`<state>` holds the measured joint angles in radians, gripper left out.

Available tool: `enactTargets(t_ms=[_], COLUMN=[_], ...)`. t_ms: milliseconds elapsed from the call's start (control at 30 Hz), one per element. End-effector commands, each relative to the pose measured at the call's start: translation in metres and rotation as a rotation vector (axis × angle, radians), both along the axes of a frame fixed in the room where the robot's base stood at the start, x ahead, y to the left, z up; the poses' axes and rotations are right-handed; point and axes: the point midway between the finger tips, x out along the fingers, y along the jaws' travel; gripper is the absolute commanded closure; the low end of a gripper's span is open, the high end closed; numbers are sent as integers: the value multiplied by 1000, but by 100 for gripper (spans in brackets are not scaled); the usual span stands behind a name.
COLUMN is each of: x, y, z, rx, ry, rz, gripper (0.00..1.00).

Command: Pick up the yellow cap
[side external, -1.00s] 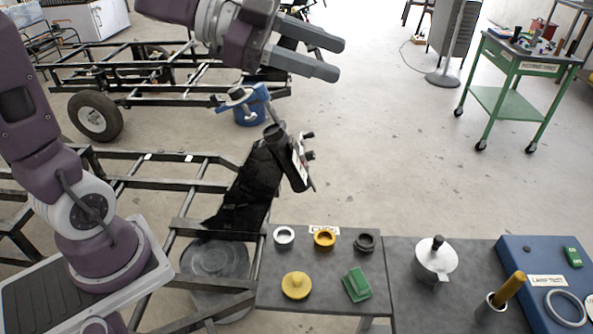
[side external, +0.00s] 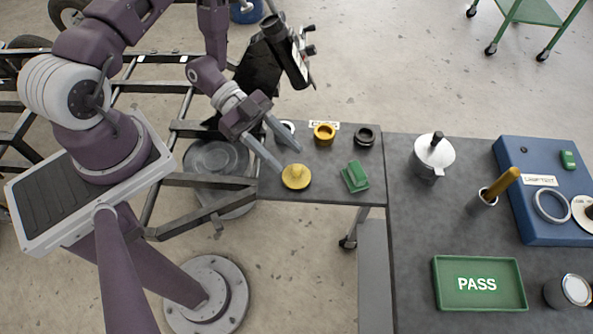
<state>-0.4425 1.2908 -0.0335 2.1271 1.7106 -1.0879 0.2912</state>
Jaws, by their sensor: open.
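The yellow cap (side external: 296,177) is a round disc with a raised knob, lying on the front left of the small grey table (side external: 330,193). My gripper (side external: 288,163) is open and empty, pointing down and to the right. Its two fingers reach over the table's left part, with the tips just above and to the left of the cap in the picture. One fingertip is very close to the cap's edge; I cannot tell whether it touches.
A yellow ring (side external: 324,134), a dark ring (side external: 364,137) and a partly hidden white ring (side external: 288,128) lie behind the cap. A green block (side external: 355,177) is to its right. A larger bench holds a metal pot (side external: 432,157) and a green PASS tray (side external: 437,284).

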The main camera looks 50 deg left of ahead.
Motion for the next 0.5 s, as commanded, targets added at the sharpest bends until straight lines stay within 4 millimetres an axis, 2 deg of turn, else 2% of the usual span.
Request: enactTargets(t_ms=[33,167,500], x=[0,2,10], y=[0,-9,-63], z=[-12,-23,-36], rx=[-1,-2,-2], ry=[2,-2,0], rz=[0,-2,-2], gripper=[55,55,55])
